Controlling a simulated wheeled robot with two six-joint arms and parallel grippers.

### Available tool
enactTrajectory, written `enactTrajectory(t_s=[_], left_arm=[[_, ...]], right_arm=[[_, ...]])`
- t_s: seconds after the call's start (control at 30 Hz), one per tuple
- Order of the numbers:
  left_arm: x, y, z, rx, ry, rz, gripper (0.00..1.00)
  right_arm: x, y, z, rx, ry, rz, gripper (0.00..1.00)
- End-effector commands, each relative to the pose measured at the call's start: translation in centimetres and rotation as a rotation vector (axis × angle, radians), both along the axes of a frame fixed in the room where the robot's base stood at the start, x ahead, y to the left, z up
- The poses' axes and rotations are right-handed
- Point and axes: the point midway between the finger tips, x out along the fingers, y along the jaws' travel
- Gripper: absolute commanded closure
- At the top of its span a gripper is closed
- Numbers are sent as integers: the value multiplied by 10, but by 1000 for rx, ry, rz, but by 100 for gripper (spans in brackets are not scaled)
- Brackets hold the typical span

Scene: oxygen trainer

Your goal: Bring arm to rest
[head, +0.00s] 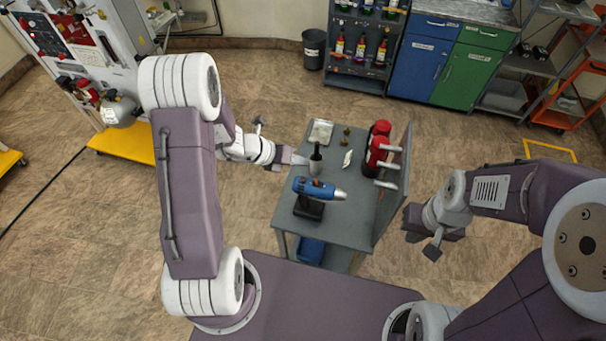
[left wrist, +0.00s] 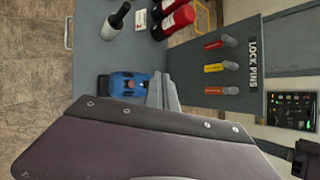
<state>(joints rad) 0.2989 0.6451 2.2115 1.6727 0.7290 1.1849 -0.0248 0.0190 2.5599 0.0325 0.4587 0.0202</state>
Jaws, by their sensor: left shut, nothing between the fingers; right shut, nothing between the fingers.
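My left arm reaches in from the left, and its gripper (head: 299,160) is shut and empty at the left side of the grey bench (head: 352,215). It is close to a black-handled tool with a pale base (head: 316,162); whether they touch I cannot tell. In the left wrist view the closed fingers (left wrist: 163,92) point toward the bench, beside the blue tool (left wrist: 126,84). My right gripper (head: 433,251) is shut and empty, off the bench's right side above the floor.
The blue tool (head: 318,189) rests on a black stand. Red cylinders (head: 377,146) stand near the bench's upright panel (head: 394,190), which carries lock pins (left wrist: 222,67). A silvery packet (head: 320,132) lies at the back. Open floor surrounds the bench.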

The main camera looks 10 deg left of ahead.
Motion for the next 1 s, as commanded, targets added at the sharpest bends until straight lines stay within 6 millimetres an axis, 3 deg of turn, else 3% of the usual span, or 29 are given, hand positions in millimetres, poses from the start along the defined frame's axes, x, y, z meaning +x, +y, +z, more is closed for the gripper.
enactTrajectory(t_s=[0.43, 0.53, 0.6, 0.67, 0.7, 0.8, 0.87, 1.0], left_arm=[[0, -1, -4, -1, 1, -3, 100], [4, -13, -15, 8, -31, -37, 100], [6, -32, -16, 27, -92, -96, 100], [-14, -56, -22, 83, -141, -251, 100], [-37, -67, -30, 157, -182, -407, 100], [-89, -73, -49, 370, -306, -822, 100], [-117, -65, -63, 510, -395, -1102, 100], [-163, -20, -89, 820, -614, -1828, 100]], right_arm=[[0, 0, -4, 0, 0, 0, 100], [0, 0, -26, 0, 0, 0, 100], [0, 0, -54, 0, 0, 0, 100], [0, 0, -81, 0, 0, 0, 100], [0, 0, -95, 0, 1, 0, 100], [0, 0, -116, 0, 1, 0, 100], [0, 0, -128, 0, 0, 0, 100], [0, 0, -143, 0, 0, 0, 100]])
